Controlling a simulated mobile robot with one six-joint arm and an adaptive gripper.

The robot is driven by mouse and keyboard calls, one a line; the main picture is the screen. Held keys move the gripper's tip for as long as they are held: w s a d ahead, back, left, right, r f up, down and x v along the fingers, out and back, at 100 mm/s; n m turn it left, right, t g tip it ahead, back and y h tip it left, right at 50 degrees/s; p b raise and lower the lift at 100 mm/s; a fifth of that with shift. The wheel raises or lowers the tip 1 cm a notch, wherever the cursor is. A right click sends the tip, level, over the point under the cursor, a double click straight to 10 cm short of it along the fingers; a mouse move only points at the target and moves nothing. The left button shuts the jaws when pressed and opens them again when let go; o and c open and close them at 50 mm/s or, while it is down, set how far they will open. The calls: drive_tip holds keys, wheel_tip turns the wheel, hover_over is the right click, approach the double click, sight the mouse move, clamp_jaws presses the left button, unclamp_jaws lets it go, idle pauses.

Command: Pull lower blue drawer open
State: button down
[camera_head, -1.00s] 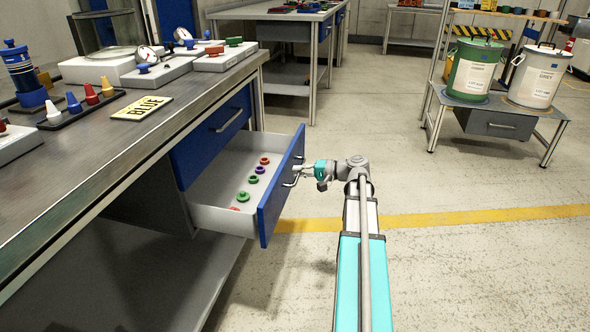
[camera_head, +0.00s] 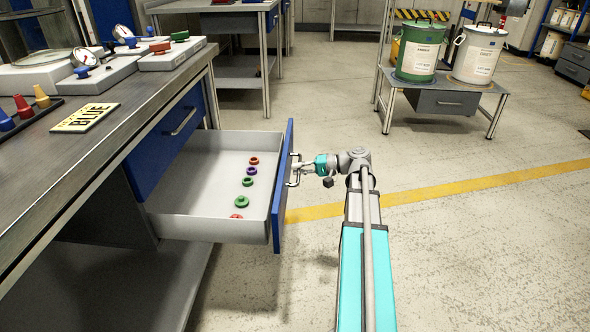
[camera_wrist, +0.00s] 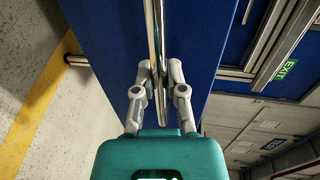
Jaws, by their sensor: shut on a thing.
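The lower blue drawer (camera_head: 283,190) is pulled well out of the workbench, and its pale inside shows. Several small coloured rings, red, purple and green, lie in it, among them a green ring (camera_head: 241,202). My gripper (camera_head: 297,168) is at the bar handle (camera_wrist: 155,35) on the drawer's blue front. In the wrist view my gripper (camera_wrist: 158,82) has its two fingers closed in on the metal bar, one on each side. The upper blue drawer (camera_head: 165,140) is shut.
The workbench top (camera_head: 130,100) at the left carries a yellow BLUE sign (camera_head: 86,117), gauges and coloured cones. A low stand (camera_head: 450,102) with a green drum (camera_head: 419,50) and a white drum (camera_head: 479,54) stands at the back right. The floor to the right is clear.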

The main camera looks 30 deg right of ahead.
drive_tip(key=shift+w+a, duration=0.1)
drive_tip(key=shift+a, duration=0.05)
drive_tip(key=c, duration=0.7)
unclamp_jaws()
